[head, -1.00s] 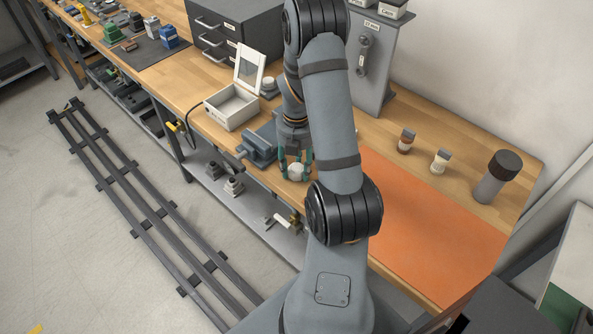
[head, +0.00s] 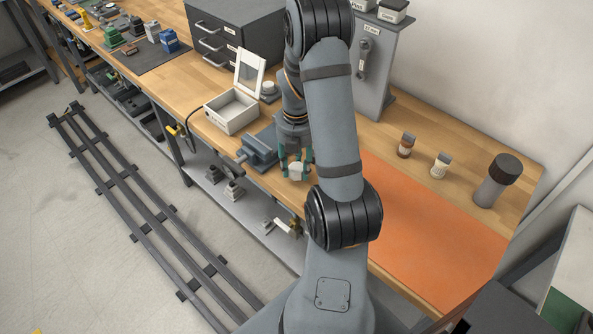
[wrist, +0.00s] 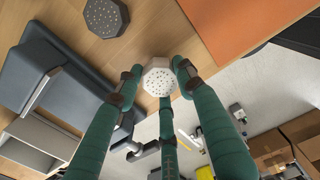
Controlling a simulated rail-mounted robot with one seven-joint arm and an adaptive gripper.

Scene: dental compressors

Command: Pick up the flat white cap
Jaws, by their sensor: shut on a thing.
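The flat white cap (wrist: 158,78) shows in the wrist view as a pale, faceted disc with small dark dots on its face. My gripper (wrist: 160,82) has three green fingers, shut around the cap with the tips at its rim. In the head view the cap (head: 297,172) shows pale between the fingertips of my gripper (head: 296,168), near the front edge of the bench. Whether it touches the bench top cannot be told.
A blue-grey vise (head: 260,148) stands close to the left of my gripper. An open white box (head: 232,110) is behind it. An orange mat (head: 430,235) lies to the right. A dark faceted piece (wrist: 105,17) lies on the bench in the wrist view.

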